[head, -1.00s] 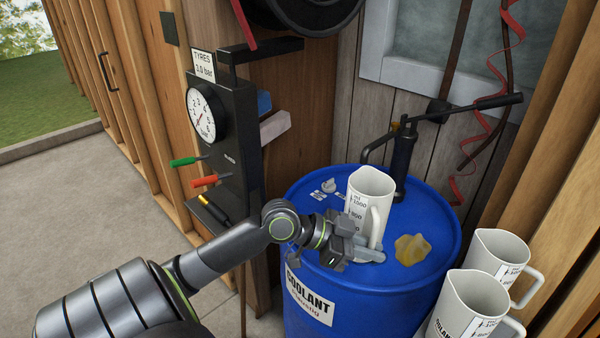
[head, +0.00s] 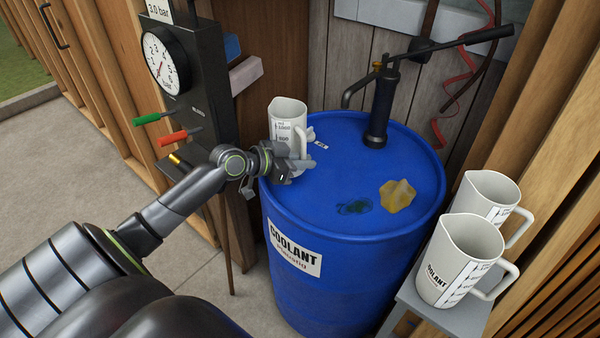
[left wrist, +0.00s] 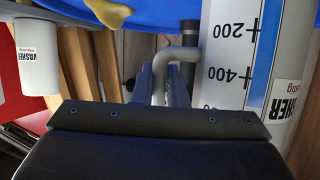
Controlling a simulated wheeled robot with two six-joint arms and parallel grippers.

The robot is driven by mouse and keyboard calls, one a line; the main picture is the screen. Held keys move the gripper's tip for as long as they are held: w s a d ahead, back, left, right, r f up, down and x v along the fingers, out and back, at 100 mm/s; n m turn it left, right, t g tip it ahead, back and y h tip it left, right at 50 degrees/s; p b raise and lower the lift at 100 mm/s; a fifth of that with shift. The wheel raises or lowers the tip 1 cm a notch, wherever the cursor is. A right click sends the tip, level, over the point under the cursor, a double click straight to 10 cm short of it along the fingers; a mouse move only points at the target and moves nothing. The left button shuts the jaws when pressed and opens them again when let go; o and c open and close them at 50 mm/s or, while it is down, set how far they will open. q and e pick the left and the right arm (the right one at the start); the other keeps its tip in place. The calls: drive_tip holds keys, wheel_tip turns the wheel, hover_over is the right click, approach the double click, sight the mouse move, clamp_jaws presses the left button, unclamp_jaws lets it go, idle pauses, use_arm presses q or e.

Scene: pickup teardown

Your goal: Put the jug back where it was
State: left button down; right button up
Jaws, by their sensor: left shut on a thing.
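The white jug (head: 288,118) with a printed scale is at the left rim of the blue drum's top in the head view. My left gripper (head: 292,165) is shut on its handle, in front of the jug's lower part. In the left wrist view the handle (left wrist: 180,54) lies between my fingers, and the jug's side (left wrist: 228,60) shows a scale and a WASHER label. The jug looks about upright. Its base is hidden behind the gripper, so I cannot tell whether it touches the drum (head: 330,150). My right gripper is not in view.
A dark wet patch (head: 355,206) and a yellowish crumpled cloth (head: 397,195) lie on the drum. A hand pump (head: 380,105) stands at its back. Two white jugs, front (head: 460,262) and rear (head: 488,200), stand on a grey stand (head: 412,292) at right. A gauge post (head: 190,90) stands close left.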

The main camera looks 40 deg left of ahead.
use_arm(q)
wheel_tip(320, 180, down, 4)
drive_tip(key=shift+f, duration=0.1)
idle(0.4)
drive_tip(key=shift+f, duration=0.1)
drive_tip(key=c, duration=1.5)
unclamp_jaws()
drive_tip(key=shift+o, duration=0.2)
